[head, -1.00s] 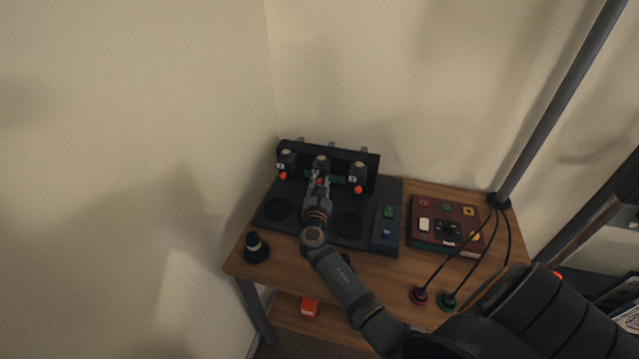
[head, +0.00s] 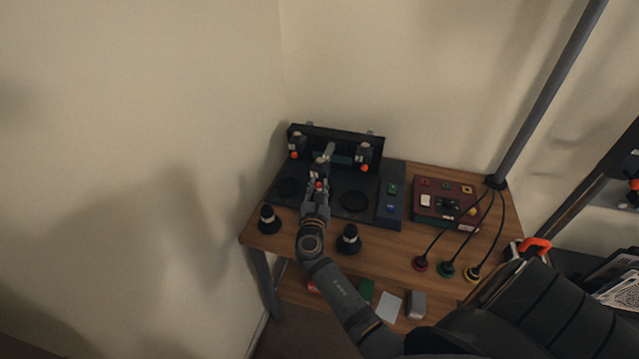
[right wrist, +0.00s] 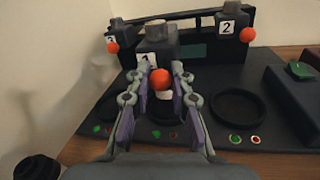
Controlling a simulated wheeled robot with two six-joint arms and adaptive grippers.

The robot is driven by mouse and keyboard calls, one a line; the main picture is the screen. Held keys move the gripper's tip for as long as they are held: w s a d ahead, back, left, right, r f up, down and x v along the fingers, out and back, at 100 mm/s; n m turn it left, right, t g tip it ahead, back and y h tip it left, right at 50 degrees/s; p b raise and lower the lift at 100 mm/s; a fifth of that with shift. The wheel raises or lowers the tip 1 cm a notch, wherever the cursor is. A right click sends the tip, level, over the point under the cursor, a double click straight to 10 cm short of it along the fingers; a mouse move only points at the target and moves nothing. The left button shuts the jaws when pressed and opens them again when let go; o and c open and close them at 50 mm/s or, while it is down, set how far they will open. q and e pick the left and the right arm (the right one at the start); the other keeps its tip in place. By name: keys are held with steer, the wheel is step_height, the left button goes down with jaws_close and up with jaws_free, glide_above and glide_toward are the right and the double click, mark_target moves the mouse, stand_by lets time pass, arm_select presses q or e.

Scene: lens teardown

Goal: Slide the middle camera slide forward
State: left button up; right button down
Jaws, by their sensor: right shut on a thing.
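The middle camera slide (head: 320,166) is a dark block with a grey top and an orange knob (right wrist: 160,79). It stands out in front of the black back frame (head: 345,133), nearer to me than the left slide (head: 297,143) and the right slide (head: 364,153). My right gripper (right wrist: 160,88) is shut on the orange knob, one finger on each side. The gripper also shows in the head view (head: 318,188). In the right wrist view the middle slide's number label is partly hidden. My left gripper is not in view.
Black lens pieces stand at the table's front, one at left (head: 268,219), one near my arm (head: 348,239).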

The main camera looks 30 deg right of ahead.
steer(key=shift+f, duration=0.2)
steer(key=c, duration=1.6)
jaws_free()
steer(key=shift+a+r, duration=0.1)
steer(key=shift+c, duration=0.2)
steer(key=shift+o, duration=2.3)
steer(key=shift+w, duration=0.1)
steer(key=shift+r, duration=0.25)
step_height(320, 180, up, 10)
steer(key=shift+f, duration=0.2)
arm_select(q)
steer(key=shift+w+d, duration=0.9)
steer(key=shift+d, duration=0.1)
arm_select(e)
steer(key=shift+f, duration=0.1)
